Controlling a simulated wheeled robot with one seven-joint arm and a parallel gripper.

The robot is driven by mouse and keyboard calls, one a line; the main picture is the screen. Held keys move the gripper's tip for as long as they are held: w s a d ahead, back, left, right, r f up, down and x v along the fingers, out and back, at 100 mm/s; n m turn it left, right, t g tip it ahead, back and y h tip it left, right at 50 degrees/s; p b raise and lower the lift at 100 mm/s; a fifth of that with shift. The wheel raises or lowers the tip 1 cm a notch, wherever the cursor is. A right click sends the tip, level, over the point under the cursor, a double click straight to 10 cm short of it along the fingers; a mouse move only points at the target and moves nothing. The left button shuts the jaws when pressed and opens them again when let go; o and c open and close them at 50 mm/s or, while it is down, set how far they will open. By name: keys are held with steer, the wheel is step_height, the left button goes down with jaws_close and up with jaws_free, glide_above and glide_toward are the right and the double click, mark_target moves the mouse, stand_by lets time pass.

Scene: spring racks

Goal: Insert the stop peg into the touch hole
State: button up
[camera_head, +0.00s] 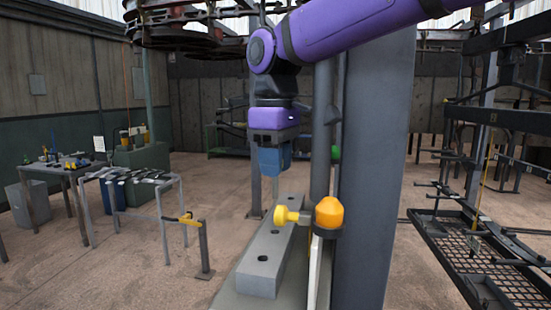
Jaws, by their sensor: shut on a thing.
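My gripper (272,160) hangs pointing down from the purple arm, above the far part of a grey bar (273,248). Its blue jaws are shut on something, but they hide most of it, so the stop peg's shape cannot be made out. The bar lies along a narrow stand and has dark round holes in its top. A near hole (262,258) and a middle hole (274,231) show clearly. Which one is the touch hole cannot be told. The jaws are above the bar, apart from it.
Worktables (128,180) stand left, a mesh rack (500,275) right. Open floor lies left of the bar.

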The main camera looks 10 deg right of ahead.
mark_target(276, 190)
steer(key=shift+f, duration=2.7)
steer(key=shift+f, duration=2)
steer(key=o, duration=1.1)
steer(key=shift+c, duration=0.2)
steer(key=shift+r, duration=0.1)
step_height(276, 190, up, 11)
steer(key=shift+f, duration=0.2)
steer(key=shift+s, duration=0.15)
